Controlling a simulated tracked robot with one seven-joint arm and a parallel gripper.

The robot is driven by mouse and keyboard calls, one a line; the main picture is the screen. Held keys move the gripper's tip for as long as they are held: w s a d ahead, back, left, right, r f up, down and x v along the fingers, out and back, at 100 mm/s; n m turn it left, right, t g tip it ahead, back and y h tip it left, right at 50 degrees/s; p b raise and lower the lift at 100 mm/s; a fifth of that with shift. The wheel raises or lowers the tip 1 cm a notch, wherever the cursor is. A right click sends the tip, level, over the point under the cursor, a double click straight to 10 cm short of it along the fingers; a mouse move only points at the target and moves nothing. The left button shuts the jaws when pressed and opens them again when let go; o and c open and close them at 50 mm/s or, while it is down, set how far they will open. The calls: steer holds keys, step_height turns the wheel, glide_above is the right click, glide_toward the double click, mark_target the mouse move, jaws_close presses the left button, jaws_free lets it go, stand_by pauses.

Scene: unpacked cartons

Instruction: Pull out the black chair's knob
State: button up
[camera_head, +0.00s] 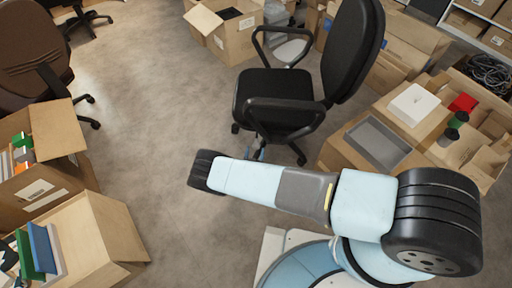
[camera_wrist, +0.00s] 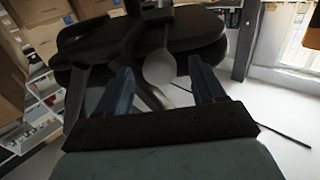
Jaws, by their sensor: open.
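The black chair (camera_head: 275,95) stands upright in the middle of the head view, its backrest to the right. My gripper (camera_head: 259,153) is low beside the chair, under the seat's near edge, mostly hidden behind my arm. In the wrist view, my gripper (camera_wrist: 160,68) is open, its two blue fingers spread apart. The dark underside of the black chair (camera_wrist: 190,32) fills the upper middle there. A pale grey rounded part shows beyond and between the fingertips; I cannot tell whether it is the knob. No contact with the fingers is clear.
Open cartons (camera_head: 115,235) stand at lower left, and a brown chair (camera_head: 32,60) is at upper left. A carton with a grey tray (camera_head: 378,142) stands close right of the black chair. The floor (camera_head: 160,110) left of the chair is clear.

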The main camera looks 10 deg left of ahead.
mark_target(256, 148)
steer(key=shift+w+a, duration=0.15)
steer(key=shift+w, duration=1.45)
steer(key=shift+c, duration=0.3)
jaws_close()
